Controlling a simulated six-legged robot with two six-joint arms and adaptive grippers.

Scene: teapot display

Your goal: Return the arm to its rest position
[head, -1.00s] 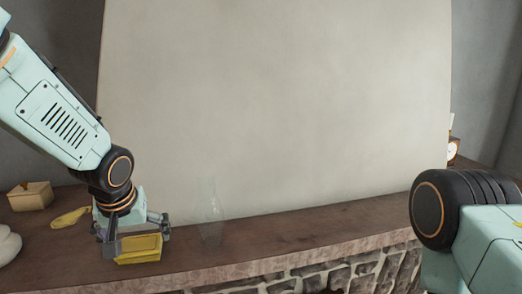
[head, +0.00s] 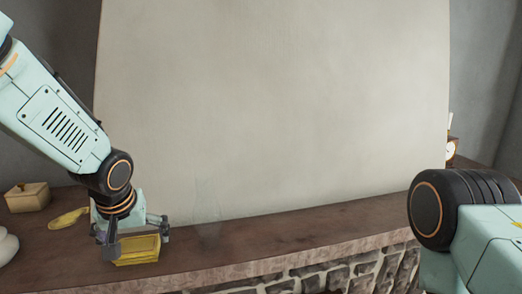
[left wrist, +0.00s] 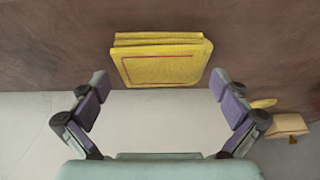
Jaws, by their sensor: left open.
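My left gripper (head: 137,234) is over the wooden mantel at the left of the head view. It is open, with its fingers spread at a yellow book-like block (head: 138,251) on the mantel. In the left wrist view the open gripper (left wrist: 160,84) has an empty gap between its fingers. The yellow block (left wrist: 162,62) lies just beyond the fingertips there, apart from them. My right arm shows at the right of the head view, but its gripper is out of the picture.
The mantel (head: 300,224) is mostly bare to the right, above a stone front. A small yellowish box (head: 27,197), a yellow flat object (head: 68,218) and a white rounded object (head: 6,246) are at the left. A large pale panel (head: 280,100) rises behind.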

